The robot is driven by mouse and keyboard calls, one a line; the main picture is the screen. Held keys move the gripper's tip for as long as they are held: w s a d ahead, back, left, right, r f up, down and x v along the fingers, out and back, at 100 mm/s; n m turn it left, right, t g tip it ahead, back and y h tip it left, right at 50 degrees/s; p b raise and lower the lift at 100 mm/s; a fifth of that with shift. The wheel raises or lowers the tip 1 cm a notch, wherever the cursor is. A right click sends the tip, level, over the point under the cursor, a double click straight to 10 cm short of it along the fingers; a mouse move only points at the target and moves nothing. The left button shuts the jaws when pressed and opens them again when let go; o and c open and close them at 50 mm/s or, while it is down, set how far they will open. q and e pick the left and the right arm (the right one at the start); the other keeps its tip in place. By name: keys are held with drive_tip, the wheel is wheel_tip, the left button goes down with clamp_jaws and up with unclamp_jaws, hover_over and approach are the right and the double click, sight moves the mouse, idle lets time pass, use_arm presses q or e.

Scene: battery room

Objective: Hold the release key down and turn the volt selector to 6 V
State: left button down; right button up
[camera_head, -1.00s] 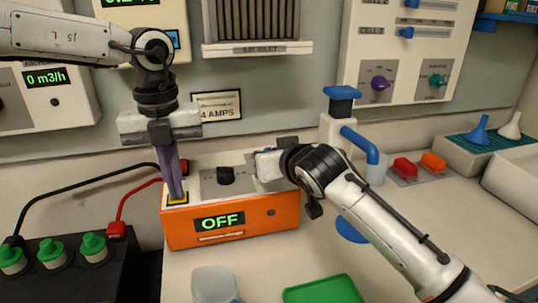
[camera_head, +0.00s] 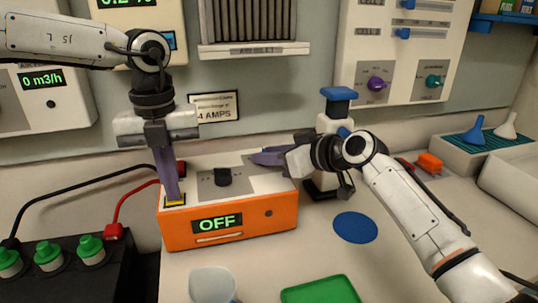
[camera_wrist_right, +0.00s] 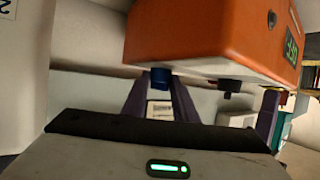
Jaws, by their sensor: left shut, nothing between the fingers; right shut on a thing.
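The orange charger (camera_head: 235,231) stands on the bench and its display reads OFF. A black knob (camera_head: 222,177) sits on its grey top plate; the markings are too small to read. My left gripper (camera_head: 174,197) is shut and points down, its tips at the yellow-edged release key (camera_head: 175,203), which they mostly cover. My right gripper (camera_head: 266,157) reaches across the charger's back right from the right, its purple fingers apart from the black knob. In the right wrist view its fingers (camera_wrist_right: 160,76) are shut on a small blue piece (camera_wrist_right: 160,79); I cannot tell what it belongs to.
A blue-topped dispenser (camera_head: 339,100) stands behind my right wrist. A blue disc (camera_head: 355,228), a green tray (camera_head: 321,291) and a clear cup (camera_head: 212,284) lie in front. Red and black leads run left to a box with green caps (camera_head: 90,249).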

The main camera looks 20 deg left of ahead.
drive_tip(key=shift+d+f, duration=0.1)
drive_tip(key=shift+f, duration=0.1)
drive_tip(key=o, duration=1)
drive_tip(key=shift+r, duration=0.1)
